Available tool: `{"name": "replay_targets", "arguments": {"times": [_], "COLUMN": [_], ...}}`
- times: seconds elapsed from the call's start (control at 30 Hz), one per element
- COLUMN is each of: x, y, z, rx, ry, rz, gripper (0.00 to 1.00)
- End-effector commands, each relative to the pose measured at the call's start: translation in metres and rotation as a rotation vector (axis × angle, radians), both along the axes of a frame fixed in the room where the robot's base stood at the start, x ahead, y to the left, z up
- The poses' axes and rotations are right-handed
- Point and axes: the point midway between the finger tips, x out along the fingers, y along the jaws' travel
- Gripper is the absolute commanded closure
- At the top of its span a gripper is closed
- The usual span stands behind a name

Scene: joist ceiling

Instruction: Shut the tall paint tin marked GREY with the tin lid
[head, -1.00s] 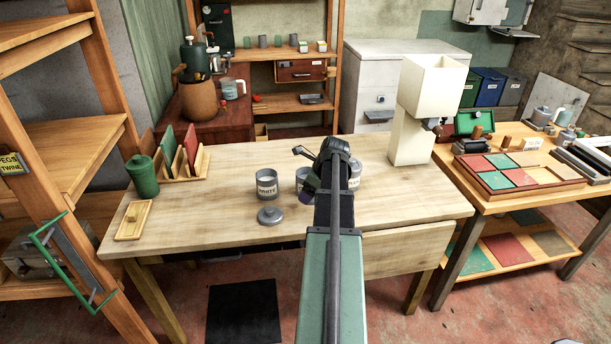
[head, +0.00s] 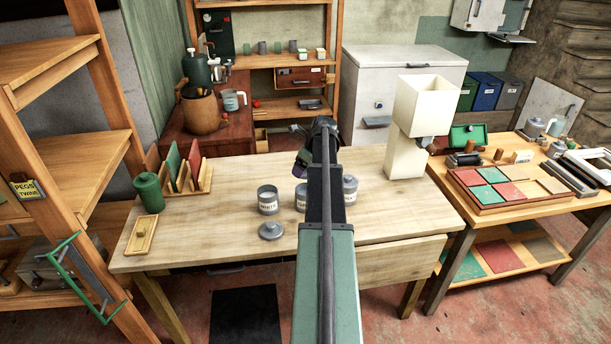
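Three grey tins stand in a row on the wooden table. The left tin (head: 268,201) is open at the top and its label seems to read WHITE. The middle tin (head: 300,200) and the right tin (head: 350,190) are partly hidden by my arm, and I cannot read their labels, so I cannot tell which is GREY. A round grey lid with a knob (head: 271,230) lies flat on the table in front of the left tin. My gripper (head: 301,168) is beyond and above the middle tin, mostly behind my arm. Its fingers are too small and dark to tell open from shut.
On the table (head: 190,240) are a green canister (head: 147,193), a wooden rack (head: 185,180), a small wooden tray (head: 142,235) and a tall cream stand (head: 405,155). A tile-laden table adjoins at right. The table's front left is clear.

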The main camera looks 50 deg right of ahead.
Motion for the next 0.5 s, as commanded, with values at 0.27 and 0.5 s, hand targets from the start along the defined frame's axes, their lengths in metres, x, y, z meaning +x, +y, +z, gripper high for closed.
{"name": "replay_targets", "arguments": {"times": [0.27,0.5], "x": [-0.001,-0.001], "y": [0.002,0.002], "z": [-0.002,-0.021], "rx": [0.001,0.002], "ry": [-0.001,-0.001], "rz": [-0.003,-0.002], "gripper": [0.44,0.44]}}
